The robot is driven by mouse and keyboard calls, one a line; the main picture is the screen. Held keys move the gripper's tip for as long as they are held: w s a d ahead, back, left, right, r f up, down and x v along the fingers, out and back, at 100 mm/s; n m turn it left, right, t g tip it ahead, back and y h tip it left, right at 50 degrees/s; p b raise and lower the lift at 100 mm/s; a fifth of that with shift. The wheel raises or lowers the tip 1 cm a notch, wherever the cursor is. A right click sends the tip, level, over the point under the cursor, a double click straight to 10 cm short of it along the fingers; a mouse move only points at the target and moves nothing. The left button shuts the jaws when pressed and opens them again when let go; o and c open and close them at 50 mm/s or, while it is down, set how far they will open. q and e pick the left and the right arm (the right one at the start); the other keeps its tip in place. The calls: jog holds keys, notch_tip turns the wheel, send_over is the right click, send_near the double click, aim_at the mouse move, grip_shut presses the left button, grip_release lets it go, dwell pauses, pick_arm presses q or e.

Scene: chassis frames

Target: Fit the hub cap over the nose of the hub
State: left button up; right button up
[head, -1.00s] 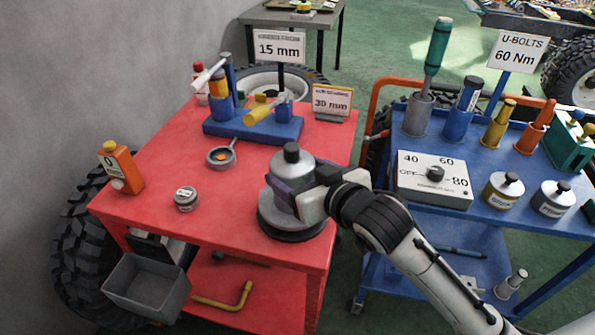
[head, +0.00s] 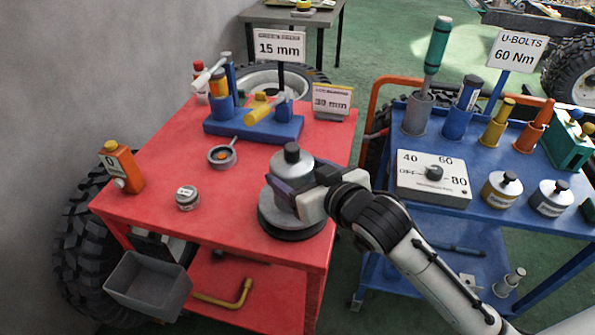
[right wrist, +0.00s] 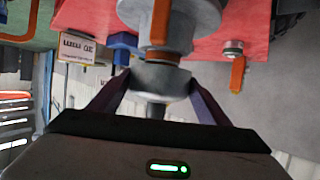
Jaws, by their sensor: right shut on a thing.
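The hub (head: 285,221) is a grey round body on a dark base at the front right of the red table. My right gripper (head: 290,197), with dark purple fingers, is at its upper part. In the right wrist view the fingers close on the sides of a grey metal cup, the hub cap (right wrist: 160,80). The larger grey hub (right wrist: 190,18) lies just beyond it, with an orange-brown part between them. The cap's rim is close to the hub, but I cannot tell whether it is seated. My left gripper is not in view.
A blue block with tools (head: 253,124), a small cup (head: 222,157), a round tin (head: 187,199) and an orange bottle (head: 123,167) stand on the red table (head: 170,145). A blue cart (head: 475,215) with a dial box (head: 433,179) stands to the right.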

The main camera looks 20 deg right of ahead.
jog(key=shift+r+p, duration=0.1)
jog(key=shift+p, duration=0.55)
dwell(0.5)
jog(key=shift+f+b, duration=0.85)
jog(key=shift+f, duration=1.25)
jog(key=o, duration=1.2)
jog(key=shift+o, duration=0.2)
jog(key=shift+s, duration=0.1)
jog(key=v, duration=1)
